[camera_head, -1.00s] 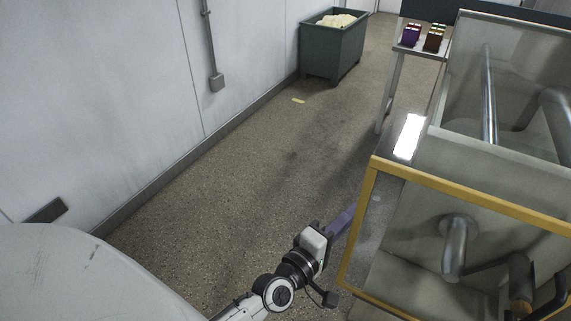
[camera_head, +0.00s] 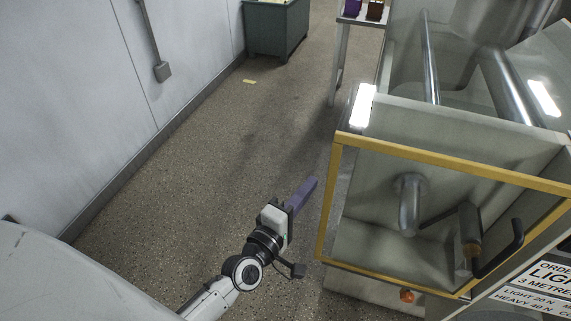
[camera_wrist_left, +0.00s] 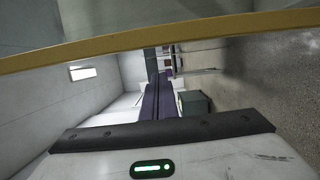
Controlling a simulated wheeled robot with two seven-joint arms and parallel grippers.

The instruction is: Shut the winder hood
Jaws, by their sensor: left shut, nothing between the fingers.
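The winder hood is a clear panel with a yellow frame (camera_head: 450,157) at the right of the head view. Grey shafts and a dark bent handle (camera_head: 507,252) show within or through it. I cannot tell how far open the hood is. My left gripper (camera_head: 308,187), with purple fingers, is shut and empty to the left of the frame, apart from it in the picture. In the left wrist view the yellow edge (camera_wrist_left: 150,38) crosses the top, beyond the shut purple fingers (camera_wrist_left: 156,100). My right gripper is not in view.
A green bin (camera_head: 275,30) and a small table (camera_head: 347,17) with dark blocks stand at the back. An instruction sign (camera_head: 540,285) is at lower right.

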